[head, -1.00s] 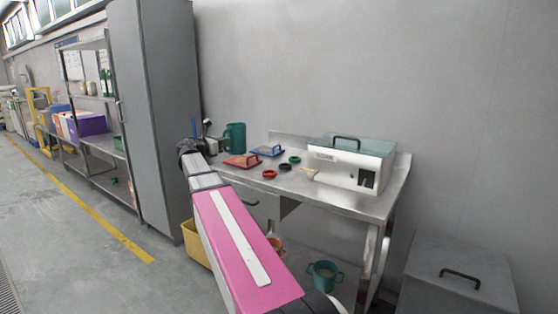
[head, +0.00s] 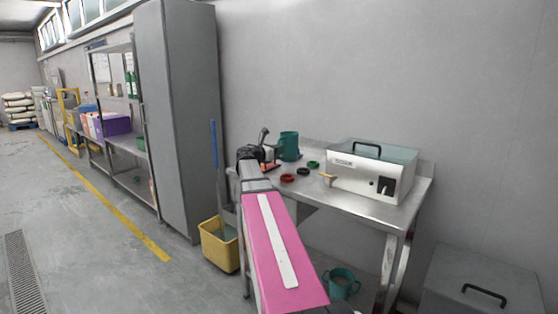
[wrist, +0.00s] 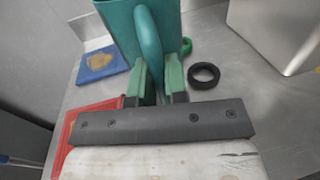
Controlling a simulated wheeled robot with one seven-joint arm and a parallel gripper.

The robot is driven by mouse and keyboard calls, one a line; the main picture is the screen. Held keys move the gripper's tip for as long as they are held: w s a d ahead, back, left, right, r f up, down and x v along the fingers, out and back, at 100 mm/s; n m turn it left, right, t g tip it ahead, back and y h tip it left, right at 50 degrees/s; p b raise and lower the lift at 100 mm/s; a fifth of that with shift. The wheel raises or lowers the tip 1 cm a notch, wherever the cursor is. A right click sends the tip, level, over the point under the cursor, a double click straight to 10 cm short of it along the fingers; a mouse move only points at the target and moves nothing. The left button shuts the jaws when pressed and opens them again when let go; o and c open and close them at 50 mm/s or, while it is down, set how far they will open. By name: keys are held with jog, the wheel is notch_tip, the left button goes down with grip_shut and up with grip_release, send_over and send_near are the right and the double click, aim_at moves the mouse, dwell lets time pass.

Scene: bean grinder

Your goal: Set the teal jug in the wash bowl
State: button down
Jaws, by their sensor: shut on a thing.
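The teal jug (head: 289,146) is upright at the left end of the steel table, close to the tip of my arm. In the wrist view the jug (wrist: 124,32) fills the top centre, its handle towards me. My gripper (wrist: 160,82) is shut on the lower part of that handle, a green finger on each side. The jug's base is hidden, so I cannot tell whether it touches the table. A teal two-handled vessel (head: 341,283) stands low under the table; I cannot tell whether it is the wash bowl.
On the table (head: 372,208) are a white machine (head: 360,179), a black ring (wrist: 204,74), a red ring (head: 288,178), a blue tray (wrist: 82,68) and a red tray (wrist: 75,122). A yellow bucket (head: 212,250) and grey cabinet (head: 185,110) stand left. Floor farther left is clear.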

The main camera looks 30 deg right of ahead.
aim_at(285, 157)
jog(key=shift+d+f, duration=0.15)
jog(key=shift+f, duration=1.95)
jog(key=shift+f, duration=0.1)
jog(key=c, duration=1.1)
grip_release()
jog(key=shift+c, duration=0.2)
